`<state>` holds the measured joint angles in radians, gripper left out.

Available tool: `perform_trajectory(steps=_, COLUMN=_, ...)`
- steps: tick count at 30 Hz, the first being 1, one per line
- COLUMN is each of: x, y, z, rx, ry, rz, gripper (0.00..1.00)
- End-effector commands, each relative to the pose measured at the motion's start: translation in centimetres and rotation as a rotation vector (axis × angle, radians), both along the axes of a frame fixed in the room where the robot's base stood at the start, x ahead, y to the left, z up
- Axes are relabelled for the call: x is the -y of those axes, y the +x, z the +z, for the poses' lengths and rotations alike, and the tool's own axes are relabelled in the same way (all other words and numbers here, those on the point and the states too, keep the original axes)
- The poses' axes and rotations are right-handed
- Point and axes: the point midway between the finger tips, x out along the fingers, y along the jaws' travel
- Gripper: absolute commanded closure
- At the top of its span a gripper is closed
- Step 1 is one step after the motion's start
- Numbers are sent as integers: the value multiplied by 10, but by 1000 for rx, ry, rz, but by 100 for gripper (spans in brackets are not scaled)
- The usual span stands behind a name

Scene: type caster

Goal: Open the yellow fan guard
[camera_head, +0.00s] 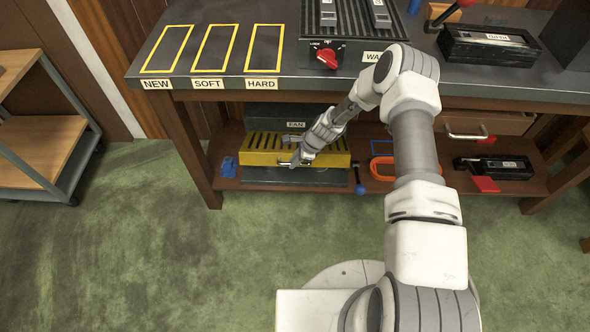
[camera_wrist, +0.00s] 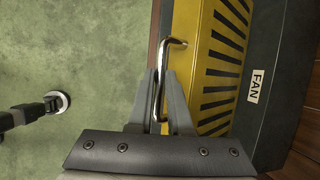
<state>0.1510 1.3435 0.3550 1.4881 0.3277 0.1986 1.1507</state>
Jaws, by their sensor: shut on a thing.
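The yellow fan guard (camera_head: 262,150) with dark slots sits on the front of the dark fan box on the lower shelf, under the FAN label. It looks closed. In the wrist view the yellow guard (camera_wrist: 219,55) runs up the middle, with the dark fan box (camera_wrist: 285,60) to its right. A bent metal handle (camera_wrist: 165,62) stands off the guard's edge. My gripper (camera_wrist: 163,90) is shut on this handle, one finger on each side of the bar. In the head view my gripper (camera_head: 296,160) is at the guard's front and partly hides it.
The workbench top (camera_head: 205,92) overhangs the shelf. A blue-ended lever (camera_head: 358,178) stands just right of the guard, and an orange ring (camera_head: 385,168) lies beyond it. Blue pieces (camera_head: 229,167) lie at the left.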

Motion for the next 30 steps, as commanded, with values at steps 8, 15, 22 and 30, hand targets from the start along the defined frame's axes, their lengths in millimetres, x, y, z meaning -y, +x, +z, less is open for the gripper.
perform_trajectory(steps=8, x=2, y=31, z=15, rx=48, ry=-5, rz=-17, gripper=100)
perform_trajectory(steps=15, x=4, y=33, z=16, rx=47, ry=-7, rz=-18, gripper=100)
perform_trajectory(steps=22, x=6, y=33, z=15, rx=47, ry=-9, rz=-19, gripper=81)
perform_trajectory(steps=30, x=7, y=31, z=14, rx=42, ry=-10, rz=-18, gripper=53)
